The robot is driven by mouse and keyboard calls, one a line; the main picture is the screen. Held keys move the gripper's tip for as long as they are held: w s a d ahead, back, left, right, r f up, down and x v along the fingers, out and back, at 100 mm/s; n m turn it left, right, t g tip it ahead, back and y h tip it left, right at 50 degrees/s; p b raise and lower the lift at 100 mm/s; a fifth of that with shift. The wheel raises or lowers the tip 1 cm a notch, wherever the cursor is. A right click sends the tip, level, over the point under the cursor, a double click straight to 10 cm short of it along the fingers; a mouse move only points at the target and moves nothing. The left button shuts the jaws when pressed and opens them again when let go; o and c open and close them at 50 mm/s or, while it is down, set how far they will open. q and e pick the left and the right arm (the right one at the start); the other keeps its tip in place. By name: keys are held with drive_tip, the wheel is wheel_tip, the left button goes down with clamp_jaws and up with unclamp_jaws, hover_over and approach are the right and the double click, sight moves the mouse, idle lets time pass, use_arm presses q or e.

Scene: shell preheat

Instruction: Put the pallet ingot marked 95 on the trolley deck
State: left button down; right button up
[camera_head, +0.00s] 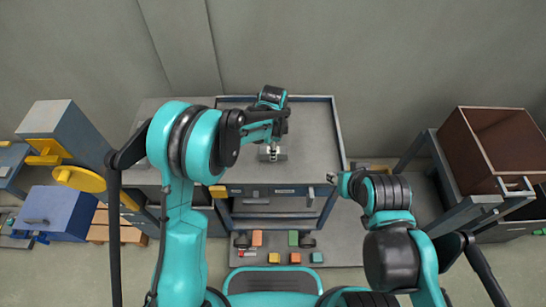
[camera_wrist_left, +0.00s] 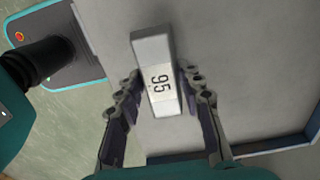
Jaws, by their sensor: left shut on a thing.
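The light grey ingot (camera_wrist_left: 153,50) with a white label reading 95 sits lengthwise between the fingers of my left gripper (camera_wrist_left: 160,95) in the left wrist view. The left gripper is shut on it. In the head view my left gripper (camera_head: 271,150) is over the grey trolley deck (camera_head: 312,130), in its middle part. The ingot shows there only as a small pale shape. I cannot tell whether it touches the deck. My right gripper (camera_head: 334,178) is near the deck's front right corner, too small to tell its state.
The deck has a raised dark rim (camera_head: 338,130). Several coloured blocks (camera_head: 293,238) lie on a low grey surface in front. A brown bin (camera_head: 490,150) stands right. A blue box (camera_head: 58,212) and yellow disc (camera_head: 80,179) are left.

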use_arm(q)
wheel_tip(320, 180, down, 4)
drive_tip(key=shift+f+b, duration=0.1)
drive_tip(key=shift+b, duration=0.85)
drive_tip(key=c, duration=1)
unclamp_jaws()
wheel_tip(320, 180, up, 11)
drive_tip(key=p, duration=0.4)
drive_tip(key=shift+r, duration=0.75)
